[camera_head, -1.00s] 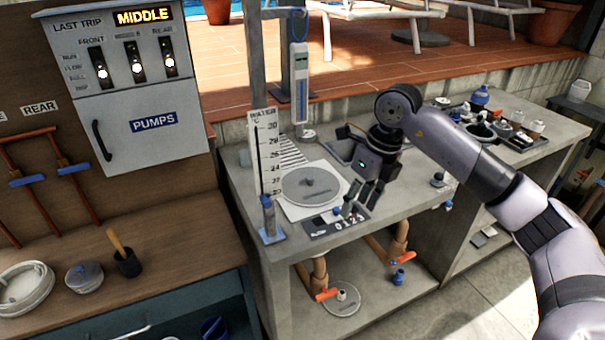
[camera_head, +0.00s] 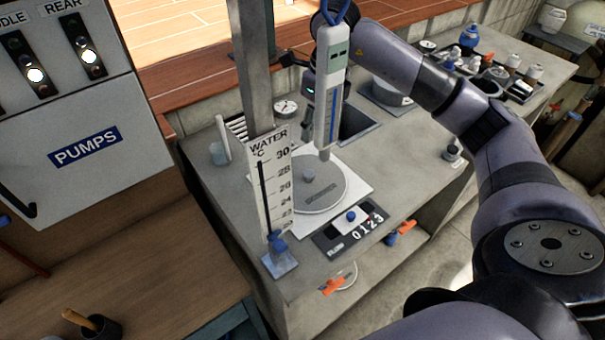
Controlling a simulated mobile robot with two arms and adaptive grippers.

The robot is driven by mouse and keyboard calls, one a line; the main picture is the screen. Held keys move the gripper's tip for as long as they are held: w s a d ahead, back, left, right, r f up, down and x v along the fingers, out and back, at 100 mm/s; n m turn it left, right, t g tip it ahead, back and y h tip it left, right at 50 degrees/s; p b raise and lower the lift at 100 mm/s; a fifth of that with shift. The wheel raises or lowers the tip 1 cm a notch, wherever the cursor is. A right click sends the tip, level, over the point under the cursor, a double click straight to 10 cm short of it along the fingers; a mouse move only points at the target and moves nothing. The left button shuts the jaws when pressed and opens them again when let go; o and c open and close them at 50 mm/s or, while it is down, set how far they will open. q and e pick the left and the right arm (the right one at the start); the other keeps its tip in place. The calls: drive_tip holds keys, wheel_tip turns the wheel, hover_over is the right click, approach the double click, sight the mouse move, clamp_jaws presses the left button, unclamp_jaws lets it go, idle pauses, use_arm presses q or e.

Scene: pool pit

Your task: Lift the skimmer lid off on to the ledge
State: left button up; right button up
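The skimmer lid (camera_head: 325,190), a round grey disc with a small central knob, lies flat on a white square plate (camera_head: 352,178) on the grey concrete ledge (camera_head: 225,190). My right gripper (camera_head: 312,125) is just beyond the lid, apart from it. A hanging white gauge (camera_head: 330,90) with a blue strip covers part of this gripper, so I cannot tell how far its fingers are apart. I see nothing held in it. My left gripper is out of view.
A thermometer board marked WATER (camera_head: 270,180) stands left of the lid beside a post (camera_head: 255,60). A number panel (camera_head: 350,228) lies in front. A sunken basin (camera_head: 357,122) is behind right. Bare ledge shows on the left.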

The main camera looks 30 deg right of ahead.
drive_tip(key=p, duration=0.2)
approach(309, 173)
drive_tip(key=f, duration=0.3)
drive_tip(key=shift+w+d+f+p, duration=0.1)
drive_tip(key=shift+w+p, duration=0.2)
drive_tip(key=shift+f, duration=0.45)
drive_tip(key=f+p, duration=0.1)
drive_tip(key=f, duration=0.2)
drive_tip(key=f+p, duration=0.1)
drive_tip(key=shift+w+a+f+p, duration=0.15)
drive_tip(key=shift+a+f+p, duration=0.05)
drive_tip(key=shift+a+p, duration=0.15)
drive_tip(key=shift+d+f, duration=0.1)
drive_tip(key=shift+f, duration=0.2)
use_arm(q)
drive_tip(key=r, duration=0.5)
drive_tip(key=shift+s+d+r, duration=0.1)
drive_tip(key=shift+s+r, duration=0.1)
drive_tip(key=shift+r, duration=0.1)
use_arm(e)
drive_tip(key=shift+c, duration=0.3)
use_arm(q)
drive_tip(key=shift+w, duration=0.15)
use_arm(e)
clamp_jaws()
